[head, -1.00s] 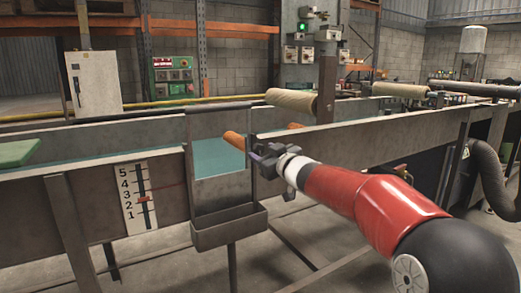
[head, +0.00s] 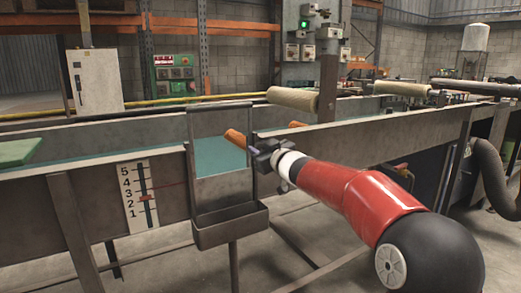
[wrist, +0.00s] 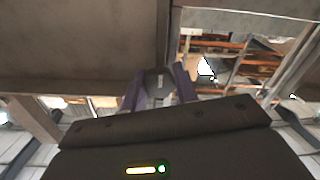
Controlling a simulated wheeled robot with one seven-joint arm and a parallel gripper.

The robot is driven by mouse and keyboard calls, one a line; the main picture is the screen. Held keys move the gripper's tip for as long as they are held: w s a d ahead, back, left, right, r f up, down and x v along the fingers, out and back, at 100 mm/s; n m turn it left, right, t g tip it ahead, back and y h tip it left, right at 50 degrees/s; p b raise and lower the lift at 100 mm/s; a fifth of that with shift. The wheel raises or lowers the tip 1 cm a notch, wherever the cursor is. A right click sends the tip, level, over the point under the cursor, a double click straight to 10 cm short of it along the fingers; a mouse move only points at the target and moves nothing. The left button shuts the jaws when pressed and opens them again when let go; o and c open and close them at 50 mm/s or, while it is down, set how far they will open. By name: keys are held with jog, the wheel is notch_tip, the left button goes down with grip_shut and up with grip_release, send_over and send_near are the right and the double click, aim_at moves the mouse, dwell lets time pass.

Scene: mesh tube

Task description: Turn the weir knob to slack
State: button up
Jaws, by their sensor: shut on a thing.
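The weir knob (wrist: 158,84) is a small grey piece with a pale mark. In the wrist view it sits between the purple fingers of my gripper (wrist: 158,92), which is shut on it. In the head view my gripper (head: 258,156) is at the trough's near side wall, just right of the weir gate (head: 222,188). The gripper hides the knob there. A white scale (head: 137,197) numbered 1 to 5 is on the wall to the left, with a red marker near 3. No slack label is readable.
A grey catch box (head: 230,228) hangs below the gate. Pale rollers (head: 292,99) lie across the trough. A metal leg (head: 73,232) stands at the left. Floor in front is open.

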jog(key=shift+n, duration=0.7)
jog(key=o, duration=1)
jog(key=v, duration=0.7)
jog(key=shift+s+d+b, duration=0.25)
jog(key=shift+s+b, duration=0.1)
jog(key=shift+b, duration=0.05)
